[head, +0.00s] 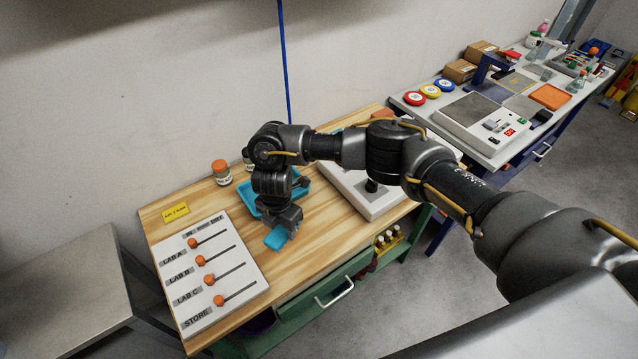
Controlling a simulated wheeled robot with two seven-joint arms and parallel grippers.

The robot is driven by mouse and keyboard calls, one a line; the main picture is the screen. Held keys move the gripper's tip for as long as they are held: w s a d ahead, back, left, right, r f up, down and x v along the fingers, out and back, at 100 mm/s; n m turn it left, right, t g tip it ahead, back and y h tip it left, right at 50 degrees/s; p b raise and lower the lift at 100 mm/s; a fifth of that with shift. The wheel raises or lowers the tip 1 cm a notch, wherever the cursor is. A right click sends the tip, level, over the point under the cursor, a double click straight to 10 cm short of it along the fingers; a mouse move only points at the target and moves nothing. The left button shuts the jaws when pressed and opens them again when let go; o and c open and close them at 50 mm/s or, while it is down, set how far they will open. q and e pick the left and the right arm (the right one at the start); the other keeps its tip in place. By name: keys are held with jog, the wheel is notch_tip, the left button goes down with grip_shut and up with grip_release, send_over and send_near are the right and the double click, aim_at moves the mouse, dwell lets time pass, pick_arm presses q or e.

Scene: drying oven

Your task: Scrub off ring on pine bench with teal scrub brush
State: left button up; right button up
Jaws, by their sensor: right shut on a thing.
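My right gripper (286,224) points down over the pine bench (311,253) and is shut on the teal scrub brush (275,239). The brush is low, at or just above the bench top; I cannot tell if it touches. Part of the brush is hidden by the gripper. No ring mark can be made out on the wood; the arm and brush cover part of the surface. My left gripper is not in view.
A teal tray (248,206) sits behind the gripper. A white slider board (211,273) with orange knobs lies at left, and a white device (357,193) at right. Bare wood lies in front of the brush.

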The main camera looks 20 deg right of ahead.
jog(key=shift+r+p, duration=0.3)
jog(key=shift+r, duration=0.3)
jog(key=shift+d, duration=0.1)
